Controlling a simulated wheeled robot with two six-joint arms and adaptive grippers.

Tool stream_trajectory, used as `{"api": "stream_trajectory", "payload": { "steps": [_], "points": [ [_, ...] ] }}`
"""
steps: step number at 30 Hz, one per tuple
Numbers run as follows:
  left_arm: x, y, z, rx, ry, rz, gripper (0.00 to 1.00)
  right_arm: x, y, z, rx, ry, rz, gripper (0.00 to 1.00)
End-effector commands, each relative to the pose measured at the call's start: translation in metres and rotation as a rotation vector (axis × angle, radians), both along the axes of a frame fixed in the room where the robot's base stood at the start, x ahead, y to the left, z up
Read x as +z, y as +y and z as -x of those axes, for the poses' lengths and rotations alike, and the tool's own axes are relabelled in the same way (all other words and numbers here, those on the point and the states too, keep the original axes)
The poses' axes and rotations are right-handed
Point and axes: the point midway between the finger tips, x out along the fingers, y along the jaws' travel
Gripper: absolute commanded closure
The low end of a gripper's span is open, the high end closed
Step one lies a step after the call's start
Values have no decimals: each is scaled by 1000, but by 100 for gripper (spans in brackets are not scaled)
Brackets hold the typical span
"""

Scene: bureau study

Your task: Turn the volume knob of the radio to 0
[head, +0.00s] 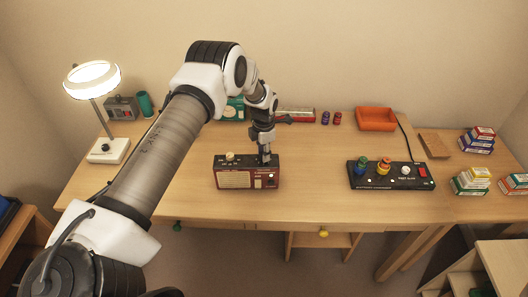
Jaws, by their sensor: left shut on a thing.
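The dark red radio (232,183) stands on the desk with a pale speaker grille on its front left. A cream knob (230,156) sits on its top at the left. My left gripper (264,160) points down at the top right of the radio and is shut on a knob there. The fingers hide that knob, so its pointer and scale cannot be read. Small dark controls show on the radio's front right. My right gripper is not in view.
A lit lamp (92,80) stands at the desk's left. A black control panel (393,184) with coloured knobs is to the radio's right. An orange tray (376,119) is at the back. Small boxes (470,182) are stacked at the right. The desk between radio and panel is clear.

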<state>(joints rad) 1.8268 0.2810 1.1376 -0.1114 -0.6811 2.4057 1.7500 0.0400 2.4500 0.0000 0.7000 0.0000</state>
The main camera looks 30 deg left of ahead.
Motion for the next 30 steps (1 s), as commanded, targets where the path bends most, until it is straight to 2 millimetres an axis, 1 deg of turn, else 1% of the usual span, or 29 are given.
{"api": "stream_trajectory", "payload": {
  "steps": [1,2,3,12,14,16,20,24,27,30],
  "points": [
    [-6,0,5,0,15,2,100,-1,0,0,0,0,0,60],
    [-6,0,5,0,15,2,60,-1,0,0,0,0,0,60],
    [-5,0,5,0,15,1,46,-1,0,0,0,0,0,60],
    [-1,0,2,-1,5,0,45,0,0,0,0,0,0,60],
    [3,0,1,-1,4,1,45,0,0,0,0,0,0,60],
    [11,0,1,-1,4,1,45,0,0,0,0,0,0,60],
    [40,0,0,0,2,3,45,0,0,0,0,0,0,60],
    [77,1,1,0,3,3,45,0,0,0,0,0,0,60],
    [98,1,1,0,6,2,45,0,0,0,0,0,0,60],
    [111,1,2,1,7,3,45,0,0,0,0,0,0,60]
  ]
}}
